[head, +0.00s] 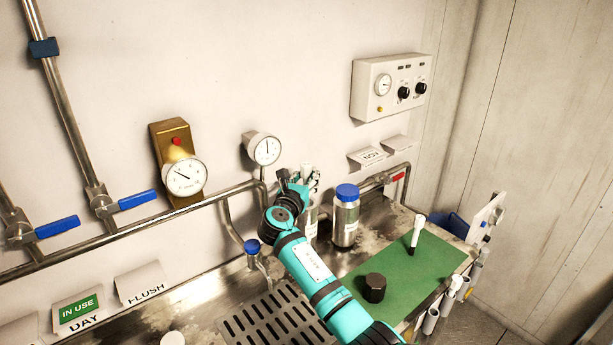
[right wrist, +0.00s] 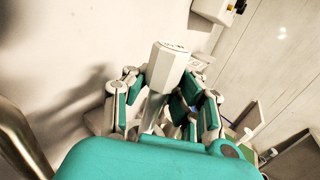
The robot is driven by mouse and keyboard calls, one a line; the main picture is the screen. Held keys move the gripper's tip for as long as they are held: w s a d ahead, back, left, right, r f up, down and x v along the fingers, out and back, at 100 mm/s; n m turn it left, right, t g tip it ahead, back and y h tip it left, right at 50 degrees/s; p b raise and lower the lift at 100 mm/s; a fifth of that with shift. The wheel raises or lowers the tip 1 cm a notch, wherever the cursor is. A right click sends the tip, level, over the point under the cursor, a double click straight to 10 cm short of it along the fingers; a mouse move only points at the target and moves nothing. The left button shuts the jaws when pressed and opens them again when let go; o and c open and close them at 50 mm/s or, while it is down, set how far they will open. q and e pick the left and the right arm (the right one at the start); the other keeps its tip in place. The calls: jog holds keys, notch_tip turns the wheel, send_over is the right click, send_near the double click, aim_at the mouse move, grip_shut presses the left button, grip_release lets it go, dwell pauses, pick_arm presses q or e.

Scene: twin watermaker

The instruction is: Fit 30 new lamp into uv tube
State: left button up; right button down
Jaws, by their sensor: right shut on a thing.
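My right gripper (head: 302,182) is shut around a white lamp with a pale hexagonal head (head: 307,169). In the right wrist view the lamp head (right wrist: 171,65) stands up between the fingers (right wrist: 160,105), with a thin shaft going down from it. A steel tube with a pale label (head: 311,223), apparently the uv tube, stands upright right below the gripper. My arm and fingers hide its mouth, so I cannot tell whether the lamp's lower end is inside it. My left gripper is not in view.
A blue-capped steel canister (head: 345,222) stands close right of the gripper. A green mat (head: 440,262) holds a black hexagonal cap (head: 375,288) and a white lamp with a dark end (head: 416,231). Pipes (head: 215,196) and a gauge (head: 264,149) are behind. A rack (head: 431,320) is at the right edge.

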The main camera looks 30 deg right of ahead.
jog(key=shift+f+b, duration=1.4)
jog(key=shift+f, duration=1.15)
jog(key=c, duration=1)
grip_release()
jog(key=shift+w+a+f, duration=0.1)
jog(key=shift+f, duration=0.3)
jog(key=shift+a, duration=0.1)
jog(key=r+v, duration=0.1)
jog(key=v, duration=1.1)
jog(key=shift+w+r, duration=0.1)
